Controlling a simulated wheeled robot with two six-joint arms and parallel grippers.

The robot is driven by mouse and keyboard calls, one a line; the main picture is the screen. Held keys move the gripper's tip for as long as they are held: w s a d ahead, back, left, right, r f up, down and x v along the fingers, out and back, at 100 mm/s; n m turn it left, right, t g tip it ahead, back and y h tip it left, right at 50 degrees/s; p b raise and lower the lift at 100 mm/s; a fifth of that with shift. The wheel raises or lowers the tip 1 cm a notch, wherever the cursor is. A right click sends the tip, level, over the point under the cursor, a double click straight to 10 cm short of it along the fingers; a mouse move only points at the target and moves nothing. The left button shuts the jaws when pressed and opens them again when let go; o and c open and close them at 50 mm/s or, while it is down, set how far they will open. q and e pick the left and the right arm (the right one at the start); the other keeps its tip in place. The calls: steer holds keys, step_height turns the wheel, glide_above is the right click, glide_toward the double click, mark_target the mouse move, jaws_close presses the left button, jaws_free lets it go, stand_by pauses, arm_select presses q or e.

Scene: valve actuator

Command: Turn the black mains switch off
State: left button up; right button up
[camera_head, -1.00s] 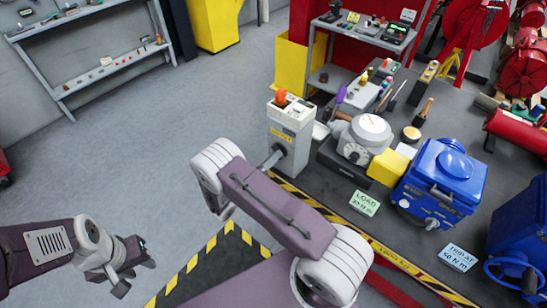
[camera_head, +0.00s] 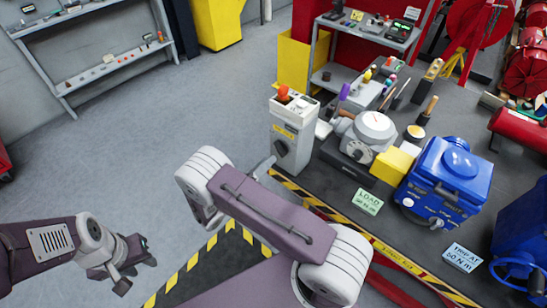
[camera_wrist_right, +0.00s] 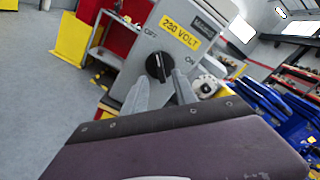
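The black mains switch (camera_head: 281,148) is a round knob on the front of a grey-white box (camera_head: 291,135). In the right wrist view the knob (camera_wrist_right: 158,67) sits under a yellow 230 VOLT label (camera_wrist_right: 180,32), with OFF at its upper left and ON to its right. I cannot tell surely which mark it points at. My right gripper (camera_head: 264,168) is just in front of the box, apart from the knob. Its two grey fingers (camera_wrist_right: 164,82) are apart and empty. My left gripper (camera_head: 138,276) is open and empty over the floor at lower left.
An orange-red button (camera_head: 283,92) tops the box. A workbench (camera_head: 320,180) to the right carries a grey geared unit (camera_head: 370,135), a blue actuator (camera_head: 447,180) and a LOAD card (camera_head: 368,201).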

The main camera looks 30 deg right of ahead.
steer(key=v, duration=0.4)
steer(key=shift+b, duration=0.3)
